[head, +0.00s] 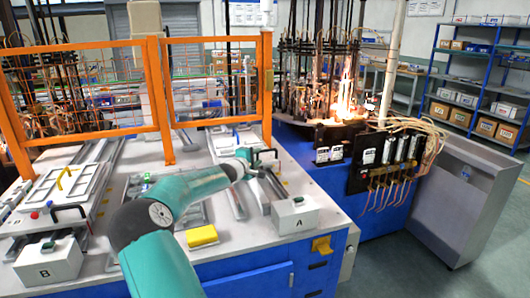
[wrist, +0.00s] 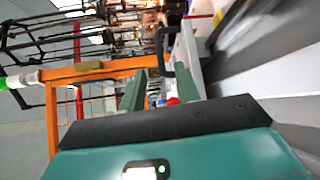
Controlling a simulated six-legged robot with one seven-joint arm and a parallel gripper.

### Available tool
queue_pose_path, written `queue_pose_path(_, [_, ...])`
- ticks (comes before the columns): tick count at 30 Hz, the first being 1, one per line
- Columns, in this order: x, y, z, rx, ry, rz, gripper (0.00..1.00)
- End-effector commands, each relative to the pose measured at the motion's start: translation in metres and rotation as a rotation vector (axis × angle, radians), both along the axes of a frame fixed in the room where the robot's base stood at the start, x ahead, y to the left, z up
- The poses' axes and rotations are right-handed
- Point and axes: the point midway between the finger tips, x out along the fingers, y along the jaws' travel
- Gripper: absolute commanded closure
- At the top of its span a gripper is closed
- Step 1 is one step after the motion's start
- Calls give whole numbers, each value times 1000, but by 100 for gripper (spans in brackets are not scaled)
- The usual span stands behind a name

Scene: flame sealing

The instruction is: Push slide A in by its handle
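The white box marked A (head: 295,214) stands at the front right of the white table. Slide A's rails (head: 268,186) run back from it towards the orange frame. My gripper (head: 250,158) is at the far part of these rails, beside a dark handle (head: 268,154). In the wrist view my gripper (wrist: 160,85) has its two green fingers apart, with a visible gap between them. The dark handle (wrist: 168,52) shows beyond the fingertips, near the right finger. I cannot tell whether they touch.
An orange mesh fence (head: 155,90) stands behind the rails. A second slide with a white tray (head: 62,187) and a box marked B (head: 48,260) is at the left. A yellow block (head: 202,236) lies at the front. A machine with flames (head: 345,105) stands at the right.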

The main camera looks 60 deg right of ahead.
Motion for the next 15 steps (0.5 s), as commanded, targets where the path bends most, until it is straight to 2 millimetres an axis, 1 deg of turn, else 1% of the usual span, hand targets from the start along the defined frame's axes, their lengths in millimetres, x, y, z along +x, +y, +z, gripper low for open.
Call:
queue_pose_path(1, [-2, -12, -2, -1, 2, -2, 68])
queue_pose_path(6, [-1, -41, -5, -1, -1, -1, 68])
queue_pose_path(12, [0, -69, -9, -1, -2, 1, 68])
queue_pose_path(15, [2, -79, -11, 0, -2, 4, 68])
